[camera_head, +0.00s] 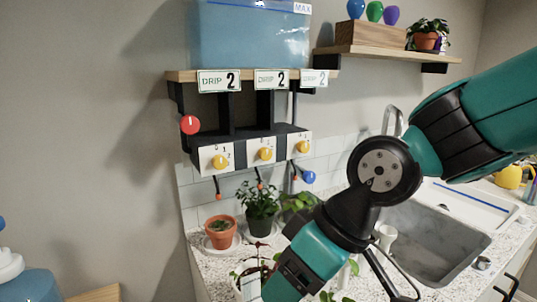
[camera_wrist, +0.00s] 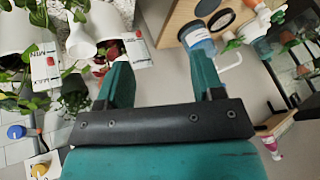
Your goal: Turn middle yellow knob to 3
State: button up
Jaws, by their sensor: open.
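The middle yellow knob (camera_head: 265,154) sits on a white dial plate on the black rack, between a left yellow knob (camera_head: 219,162) and a right yellow knob (camera_head: 303,147). The dial figures are too small to read surely. The middle drip sign (camera_head: 271,79) above reads 2. My gripper (camera_wrist: 160,68) is open in the wrist view, with nothing between its two teal fingers. In the head view my arm reaches down to the lower right of the knobs, apart from them, with the fingertips not visible. A yellow knob (camera_wrist: 40,169) shows at the wrist view's lower left corner; which one is unclear.
A blue water tank (camera_head: 250,38) stands on the shelf above the knobs. A red knob (camera_head: 190,125) is at the rack's left, a blue knob (camera_head: 309,177) hangs below right. Potted plants (camera_head: 221,232) stand on the counter below. A sink (camera_head: 435,240) is at right.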

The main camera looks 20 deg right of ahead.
jog(key=w+r+t+y+p, duration=0.2)
jog(key=w+t, duration=0.5)
jog(key=w, duration=0.6)
jog(key=m+t+h, duration=0.4)
jog(key=t+h, duration=0.1)
jog(key=t, duration=0.4)
send_near(267, 156)
jog(key=w+p, duration=0.2)
jog(key=p, duration=0.1)
jog(key=w+p, duration=0.2)
jog(key=p, duration=0.2)
jog(key=w+a+r+p, duration=0.1)
jog(key=w+p, duration=0.2)
jog(key=shift+w+r, duration=0.1)
jog(key=shift+w+a+p, duration=0.15)
jog(key=shift+w+p, duration=0.55)
jog(key=shift+p, duration=0.5)
jog(key=shift+w+a+f+p, duration=0.1)
jog(key=shift+w+f+p, duration=0.25)
jog(key=shift+w+p, duration=0.1)
jog(key=c, duration=0.9)
